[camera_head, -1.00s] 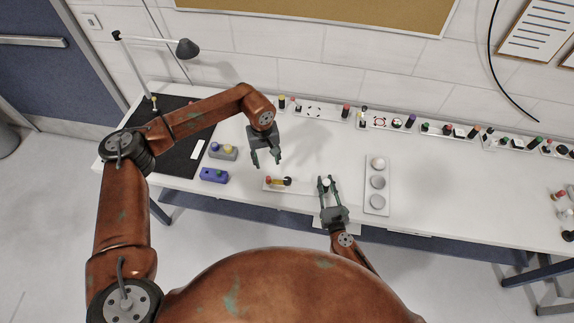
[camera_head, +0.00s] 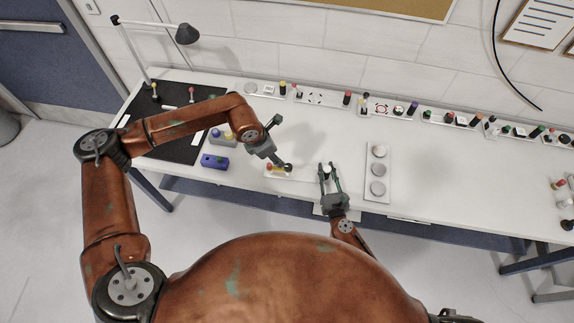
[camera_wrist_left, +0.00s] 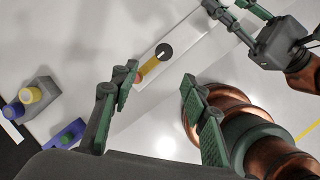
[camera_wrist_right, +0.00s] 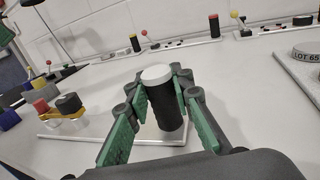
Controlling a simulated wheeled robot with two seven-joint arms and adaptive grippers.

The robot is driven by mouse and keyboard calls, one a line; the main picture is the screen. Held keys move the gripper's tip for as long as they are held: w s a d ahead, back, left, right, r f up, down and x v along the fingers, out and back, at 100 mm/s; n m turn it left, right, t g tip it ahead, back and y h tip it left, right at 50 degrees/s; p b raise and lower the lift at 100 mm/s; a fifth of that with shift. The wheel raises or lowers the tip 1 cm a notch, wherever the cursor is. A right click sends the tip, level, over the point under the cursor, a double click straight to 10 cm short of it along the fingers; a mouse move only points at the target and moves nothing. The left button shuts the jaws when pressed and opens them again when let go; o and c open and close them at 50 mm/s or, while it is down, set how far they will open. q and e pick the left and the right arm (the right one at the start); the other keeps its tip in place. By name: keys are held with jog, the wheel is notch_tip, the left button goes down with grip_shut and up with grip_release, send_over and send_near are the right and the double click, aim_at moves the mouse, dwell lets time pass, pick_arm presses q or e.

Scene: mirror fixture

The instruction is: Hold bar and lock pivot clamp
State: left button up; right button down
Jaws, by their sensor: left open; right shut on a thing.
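The pivot clamp is a short yellow bar (camera_head: 279,169) with a red end and a black knob (camera_wrist_left: 164,51), on a narrow white plate (camera_wrist_left: 185,35). In the right wrist view the yellow bar (camera_wrist_right: 72,116) is at the left. My left gripper (camera_head: 280,143) is open and empty, close over the clamp; in the left wrist view the bar lies beyond the fingers, its red end beside the left fingertip. My right gripper (camera_wrist_right: 165,90) is shut on an upright black cylinder with a white top (camera_wrist_right: 170,108), at the plate's other end.
A blue block (camera_head: 214,161) and a grey block with knobs lie left of the clamp. A white tray with round discs (camera_head: 377,192) stands right of my right gripper. Fixtures line the table's back. A lamp (camera_head: 186,33) stands at the back left.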

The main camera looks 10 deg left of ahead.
aim_at(288, 166)
pick_arm(q)
jog(key=w+d+f, duration=0.1)
jog(key=f, duration=0.2)
jog(key=d+f+n, duration=0.1)
jog(key=f, duration=0.3)
jog(key=w+d+f+n, duration=0.1)
jog(key=f, duration=0.3)
jog(key=shift+w+d, duration=0.3)
jog(key=shift+d, duration=0.05)
grip_shut()
dwell(0.3)
